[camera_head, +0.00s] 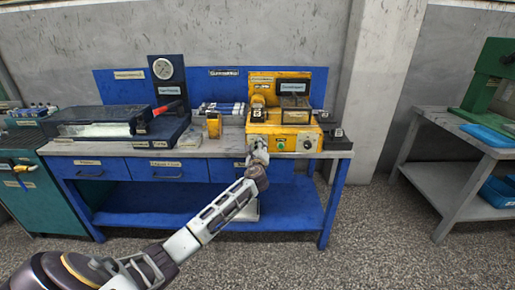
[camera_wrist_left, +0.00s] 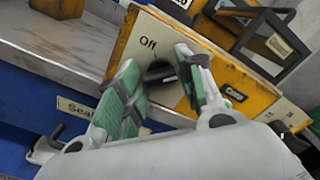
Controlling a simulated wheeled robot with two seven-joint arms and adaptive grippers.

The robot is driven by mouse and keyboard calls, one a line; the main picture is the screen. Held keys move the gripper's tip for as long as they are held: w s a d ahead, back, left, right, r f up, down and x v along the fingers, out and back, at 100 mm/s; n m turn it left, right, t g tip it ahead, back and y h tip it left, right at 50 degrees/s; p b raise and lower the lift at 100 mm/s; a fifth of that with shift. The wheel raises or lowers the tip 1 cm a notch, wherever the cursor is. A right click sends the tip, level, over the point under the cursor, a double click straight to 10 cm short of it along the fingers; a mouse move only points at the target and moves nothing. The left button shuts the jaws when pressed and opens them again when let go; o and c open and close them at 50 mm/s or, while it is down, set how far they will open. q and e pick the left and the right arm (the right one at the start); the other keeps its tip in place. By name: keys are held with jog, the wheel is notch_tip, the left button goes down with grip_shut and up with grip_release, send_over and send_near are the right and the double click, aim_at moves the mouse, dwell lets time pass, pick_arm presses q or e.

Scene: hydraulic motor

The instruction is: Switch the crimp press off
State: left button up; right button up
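The yellow crimp press (camera_head: 284,131) stands at the right end of the blue workbench. Its front panel (camera_wrist_left: 125,48) fills the middle of the left wrist view, with the word "Off" printed on it. Just below that word is a black rotary knob (camera_wrist_left: 159,73). My left gripper (camera_head: 259,151) is at the press front in the head view. In the wrist view its green-padded fingers (camera_wrist_left: 163,88) are apart, one on each side of the knob. The right finger looks very close to the knob; contact cannot be told. The knob's exact setting is unclear. My right gripper is not in view.
A black-framed part (camera_wrist_left: 270,40) rises above the panel. A small yellow block (camera_head: 214,126) and a gauge stand (camera_head: 166,80) are farther left.

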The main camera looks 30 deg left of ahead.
pick_arm(q)
jog(key=c, duration=0.5)
jog(key=shift+n, duration=0.5)
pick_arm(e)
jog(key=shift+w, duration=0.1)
pick_arm(q)
jog(key=shift+f+n+b, duration=0.1)
jog(key=shift+n+b, duration=2.6)
jog(key=shift+n, duration=5.9)
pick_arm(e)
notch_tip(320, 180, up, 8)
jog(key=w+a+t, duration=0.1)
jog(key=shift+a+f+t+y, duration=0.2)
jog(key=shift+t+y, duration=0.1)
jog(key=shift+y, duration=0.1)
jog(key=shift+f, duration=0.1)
pick_arm(q)
jog(key=o, duration=1)
jog(key=shift+c, duration=0.2)
jog(key=shift+o, duration=0.3)
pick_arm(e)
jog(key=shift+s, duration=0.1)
